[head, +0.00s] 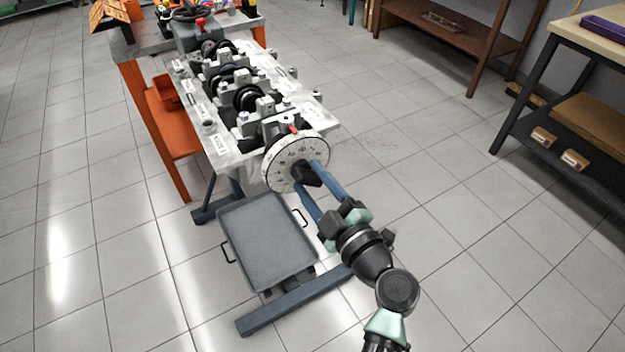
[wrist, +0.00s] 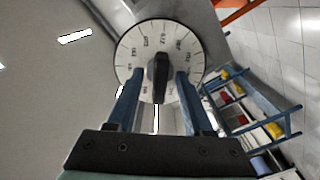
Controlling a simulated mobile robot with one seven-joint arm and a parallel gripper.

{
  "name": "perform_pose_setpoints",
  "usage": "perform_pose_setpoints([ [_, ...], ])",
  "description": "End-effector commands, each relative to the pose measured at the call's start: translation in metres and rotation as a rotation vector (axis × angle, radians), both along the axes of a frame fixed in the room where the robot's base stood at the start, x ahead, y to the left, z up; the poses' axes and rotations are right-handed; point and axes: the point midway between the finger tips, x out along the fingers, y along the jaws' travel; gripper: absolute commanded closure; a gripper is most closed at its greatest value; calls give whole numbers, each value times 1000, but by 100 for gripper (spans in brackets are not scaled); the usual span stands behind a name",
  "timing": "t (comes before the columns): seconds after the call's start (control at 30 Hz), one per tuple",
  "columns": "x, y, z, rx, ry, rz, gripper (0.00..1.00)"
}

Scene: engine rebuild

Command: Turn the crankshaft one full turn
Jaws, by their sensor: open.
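The crankshaft (head: 247,97) lies in the grey engine block (head: 214,146) on a stand, its black webs showing between the bearing caps. A white graduated dial (head: 283,150) is on its near end, with a red pointer (head: 294,130) at the dial's upper edge. A black handle bar (head: 308,175) sticks out at the dial's centre. In the wrist view the handle bar (wrist: 158,77) stands upright in the picture, in front of the dial (wrist: 128,50). My gripper (head: 312,180) is open, its two blue fingers on either side of the handle bar. Contact cannot be told.
A grey drip tray (head: 225,225) with side handles lies below the block, near the stand's blue foot (head: 290,305). An orange-legged bench (head: 140,105) stands behind at left. A shelved table (head: 545,70) is at right. Open tiled floor lies between.

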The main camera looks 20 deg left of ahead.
Motion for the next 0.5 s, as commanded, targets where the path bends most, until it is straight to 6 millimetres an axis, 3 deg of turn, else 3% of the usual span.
perform_pose_setpoints([
  [0.2, 0, 0, 0, 0, 0, 0, 49],
  [0.5, 0, 0, 0, 0, 0, 0, 100],
])
